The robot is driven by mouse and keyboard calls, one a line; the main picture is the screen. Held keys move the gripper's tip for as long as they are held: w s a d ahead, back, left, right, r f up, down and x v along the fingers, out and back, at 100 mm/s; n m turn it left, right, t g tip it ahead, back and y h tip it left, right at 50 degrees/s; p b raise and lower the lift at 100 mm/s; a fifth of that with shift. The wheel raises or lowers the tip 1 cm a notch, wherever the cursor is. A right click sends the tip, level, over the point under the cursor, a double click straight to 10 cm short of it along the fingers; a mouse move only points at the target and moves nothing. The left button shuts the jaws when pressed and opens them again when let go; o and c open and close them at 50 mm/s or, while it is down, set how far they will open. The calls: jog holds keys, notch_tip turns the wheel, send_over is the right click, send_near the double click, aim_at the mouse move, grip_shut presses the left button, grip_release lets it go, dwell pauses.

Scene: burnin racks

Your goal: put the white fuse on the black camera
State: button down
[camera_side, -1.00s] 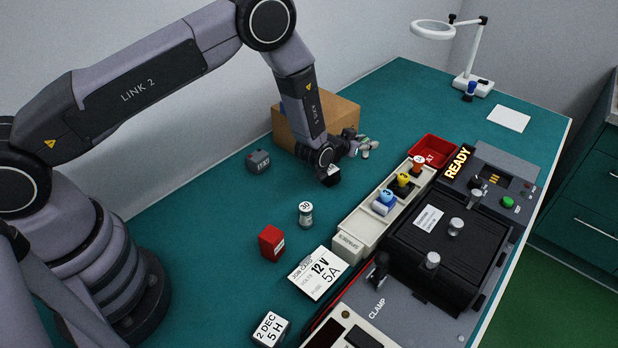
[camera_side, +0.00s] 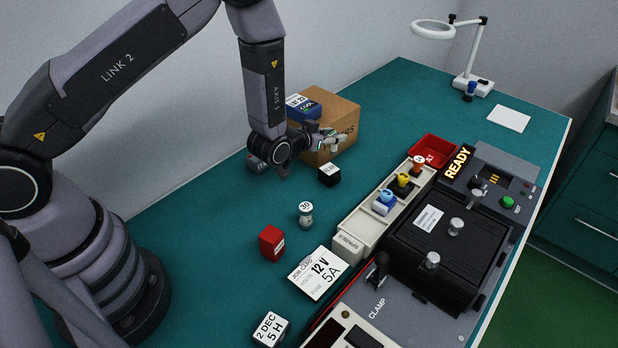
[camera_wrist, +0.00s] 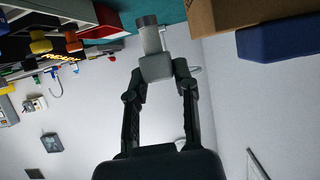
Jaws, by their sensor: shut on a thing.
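My gripper (camera_side: 318,137) is beside the cardboard box, above the bench, pointing right. In the wrist view its fingers (camera_wrist: 156,80) are shut on a pale block with a white cylinder and dark end, which looks like the white fuse (camera_wrist: 152,42). In the side view the held fuse (camera_side: 338,140) is small and partly hidden by the fingers. A small black block with a white label (camera_side: 329,175), perhaps the black camera, stands on the bench just below and right of my gripper, apart from it. Its label is too small to read.
The cardboard box (camera_side: 343,120) carries a blue box (camera_side: 303,108). A grey cylinder marked 30 (camera_side: 306,214) and a red block (camera_side: 271,243) stand nearer. Right are a spares rack (camera_side: 352,236) with coloured fuses, a red tray (camera_side: 436,146) and a black clamp fixture (camera_side: 440,255).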

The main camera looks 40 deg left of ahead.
jog(key=shift+f, duration=2.6)
jog(key=shift+f, duration=0.1)
jog(key=c, duration=0.9)
grip_release()
jog(key=shift+o, duration=0.2)
